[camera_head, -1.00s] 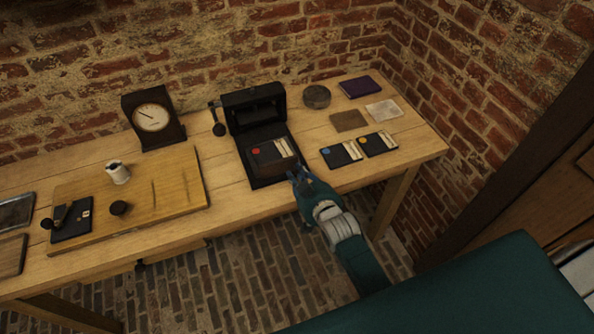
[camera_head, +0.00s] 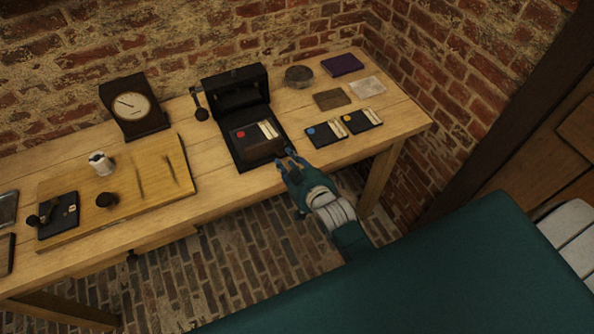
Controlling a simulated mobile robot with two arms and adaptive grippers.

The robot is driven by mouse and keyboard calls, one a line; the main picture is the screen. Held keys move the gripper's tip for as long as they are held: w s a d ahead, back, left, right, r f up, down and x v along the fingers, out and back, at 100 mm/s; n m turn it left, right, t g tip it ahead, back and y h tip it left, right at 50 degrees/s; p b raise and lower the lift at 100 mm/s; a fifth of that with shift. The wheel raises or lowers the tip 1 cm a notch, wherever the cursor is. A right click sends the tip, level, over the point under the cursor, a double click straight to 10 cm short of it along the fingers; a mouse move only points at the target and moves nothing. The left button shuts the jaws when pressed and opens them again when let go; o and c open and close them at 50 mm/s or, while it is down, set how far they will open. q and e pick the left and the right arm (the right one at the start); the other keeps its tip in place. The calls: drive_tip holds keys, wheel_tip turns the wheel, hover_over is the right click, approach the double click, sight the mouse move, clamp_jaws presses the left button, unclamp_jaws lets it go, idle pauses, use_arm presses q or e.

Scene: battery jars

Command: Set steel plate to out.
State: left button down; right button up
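A black box (camera_head: 236,97) with a raised back stands on the wooden table. In its front part lies a dark panel (camera_head: 241,134) with a red dot and pale strips; a brown block (camera_head: 264,149) sits at the panel's front edge. A pale grey square plate (camera_head: 368,86) and a brownish one (camera_head: 331,100) lie at the back right; I cannot tell for certain which thing is the steel plate. My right gripper (camera_head: 287,160) is at the box's front right corner, fingers apart and seemingly empty. My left gripper is not in view.
Two dark cards with blue (camera_head: 319,136) and yellow (camera_head: 359,121) dots lie right of the box. A round tin (camera_head: 299,76) and purple book (camera_head: 342,64) stand behind. Left are a dial clock (camera_head: 133,107) and a wooden board (camera_head: 163,205) with a white cup (camera_head: 101,163).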

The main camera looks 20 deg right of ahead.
drive_tip(key=v, duration=0.9)
drive_tip(key=shift+s, duration=0.25)
drive_tip(key=s+a+f+n+g+b, duration=0.1)
drive_tip(key=s+f+g, duration=0.35)
drive_tip(key=f, duration=0.95)
drive_tip(key=s+a+f+g+b, duration=0.1)
drive_tip(key=s+f, duration=0.6)
drive_tip(key=f, duration=0.8)
drive_tip(key=s+d+f+g+b, duration=0.1)
drive_tip(key=s+d+f+g, duration=0.1)
drive_tip(key=s+f, duration=0.8)
drive_tip(key=s+d+f+n+g+b, duration=0.1)
drive_tip(key=s+d+f+g, duration=0.2)
drive_tip(key=s+f, duration=0.7)
drive_tip(key=s+g, duration=0.2)
drive_tip(key=s, duration=0.6)
drive_tip(key=shift+d, duration=0.1)
